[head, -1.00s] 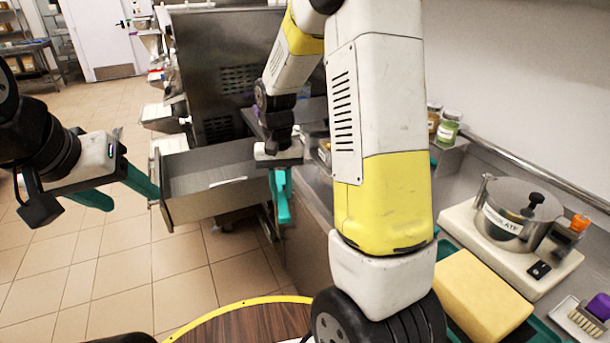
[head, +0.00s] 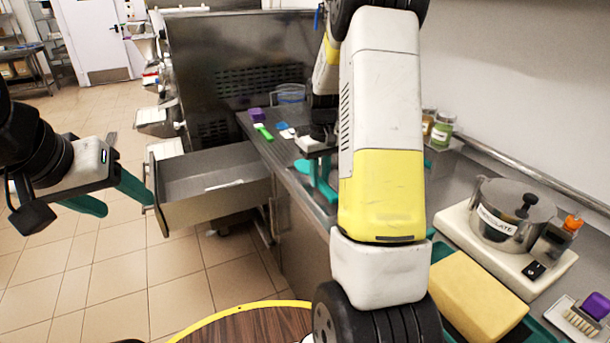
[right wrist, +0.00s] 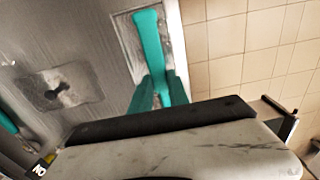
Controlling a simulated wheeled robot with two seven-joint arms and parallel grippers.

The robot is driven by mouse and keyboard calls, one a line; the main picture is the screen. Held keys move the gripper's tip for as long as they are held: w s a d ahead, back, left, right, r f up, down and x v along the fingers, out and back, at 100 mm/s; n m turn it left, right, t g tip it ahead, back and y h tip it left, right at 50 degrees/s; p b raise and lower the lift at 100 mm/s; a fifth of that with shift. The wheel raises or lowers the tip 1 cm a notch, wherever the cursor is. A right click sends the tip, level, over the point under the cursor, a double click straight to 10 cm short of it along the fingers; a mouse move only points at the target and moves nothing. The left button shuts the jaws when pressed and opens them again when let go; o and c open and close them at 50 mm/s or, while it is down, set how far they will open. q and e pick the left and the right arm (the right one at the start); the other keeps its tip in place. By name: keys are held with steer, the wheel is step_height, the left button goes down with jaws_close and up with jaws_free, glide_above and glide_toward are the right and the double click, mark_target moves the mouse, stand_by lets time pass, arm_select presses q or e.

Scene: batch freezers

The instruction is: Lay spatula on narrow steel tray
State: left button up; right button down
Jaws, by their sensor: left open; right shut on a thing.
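The teal spatula (right wrist: 150,42) shows in the right wrist view, reaching out beyond the fingertips of my right gripper (right wrist: 160,95), which is shut on it. It lies over the narrow steel tray (right wrist: 126,42), lengthwise along it; I cannot tell whether it touches the tray. In the head view my right gripper (head: 318,178) is over the counter near its left edge, and the spatula is hard to tell from the teal fingers. My left gripper (head: 125,202) is open and empty, out over the floor at the left.
An open steel drawer (head: 215,190) juts out left of the counter (head: 275,155). A purple item (head: 257,114) and a green-handled tool (head: 263,131) lie farther back. A lidded pot (head: 510,215), a yellow block (head: 480,290) and jars (head: 442,130) stand to the right.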

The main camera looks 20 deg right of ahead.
steer(key=shift+w+d+f, duration=0.1)
steer(key=shift+w+d, duration=0.25)
steer(key=shift+d, duration=0.1)
step_height(320, 180, down, 4)
steer(key=shift+w+d+r, duration=0.1)
steer(key=shift+d+r, duration=0.05)
steer(key=shift+r, duration=0.05)
steer(key=c, duration=1.3)
jaws_free()
steer(key=shift+o, duration=0.2)
